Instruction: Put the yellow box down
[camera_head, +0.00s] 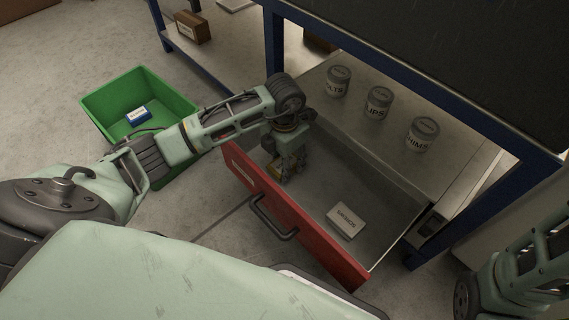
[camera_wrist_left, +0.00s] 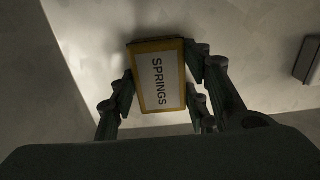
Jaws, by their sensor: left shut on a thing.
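My left gripper (camera_head: 287,172) reaches down into the open drawer, near its left end behind the red front (camera_head: 290,220). It is shut on the yellow box (camera_wrist_left: 160,82), which has a white label reading SPRINGS. In the left wrist view the box sits between the fingers of my left gripper (camera_wrist_left: 163,88). In the head view the fingers mostly hide it. I cannot tell whether the box touches the drawer floor (camera_head: 320,178). My right arm shows at the lower right, but its gripper is out of view.
A white labelled box (camera_head: 347,220) lies in the drawer to the right; a box edge also shows in the wrist view (camera_wrist_left: 309,60). Several grey cans (camera_head: 378,103) stand behind the drawer. A green bin (camera_head: 150,90) holding a blue-and-white box (camera_head: 138,116) stands on the floor at left.

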